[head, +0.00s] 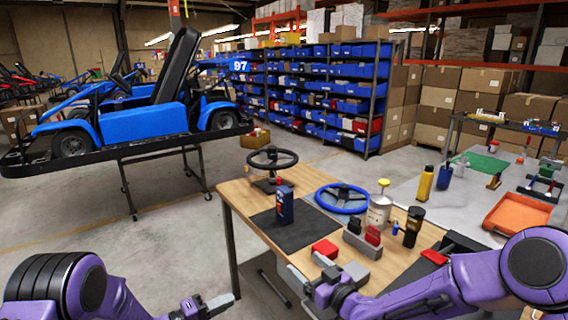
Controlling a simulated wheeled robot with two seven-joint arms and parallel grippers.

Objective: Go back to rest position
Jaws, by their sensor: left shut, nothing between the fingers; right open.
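My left gripper (212,304) is low in the head view, left of the workbench and over the floor. Its fingers are together with nothing between them. My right gripper (312,276) is at the front edge of the wooden workbench (240,192), reached from the right by my purple arm. Its fingers are apart and I see nothing held. A red block (325,248) lies on the bench just beyond the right gripper. A grey block holder (362,243) with dark and red pieces stands close to its right.
A blue kart (140,118) stands on a raised stand. The floor between is clear.

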